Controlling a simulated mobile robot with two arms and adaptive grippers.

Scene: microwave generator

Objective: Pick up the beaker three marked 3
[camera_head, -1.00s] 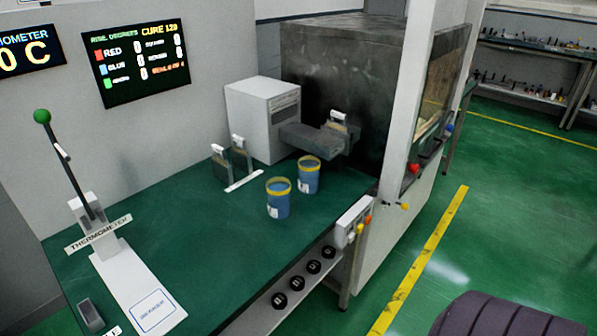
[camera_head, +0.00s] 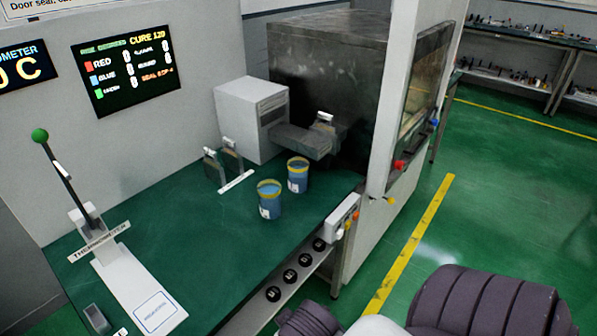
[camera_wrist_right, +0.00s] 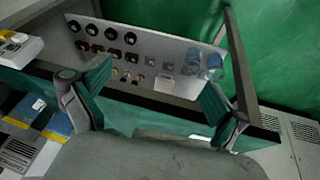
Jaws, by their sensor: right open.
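Two blue beakers with yellow rims and white labels stand upright on the green bench. The nearer beaker (camera_head: 269,201) is left of and in front of the farther beaker (camera_head: 297,175). Their label marks are too small to read, so I cannot tell which is marked 3. In the right wrist view my right gripper (camera_wrist_right: 155,90) is open and empty, its fingers spread wide in front of a shelf under a bench edge. Only my right arm shows at the bottom right of the head view; its gripper is out of that frame. My left gripper is not in view.
A lever stand (camera_head: 75,190) is at the bench's left. A white box (camera_head: 252,118) and a dark oven-like cabinet (camera_head: 325,75) stand behind the beakers. A shelf with round black items (camera_head: 290,276) is below the bench edge. The bench between lever and beakers is clear.

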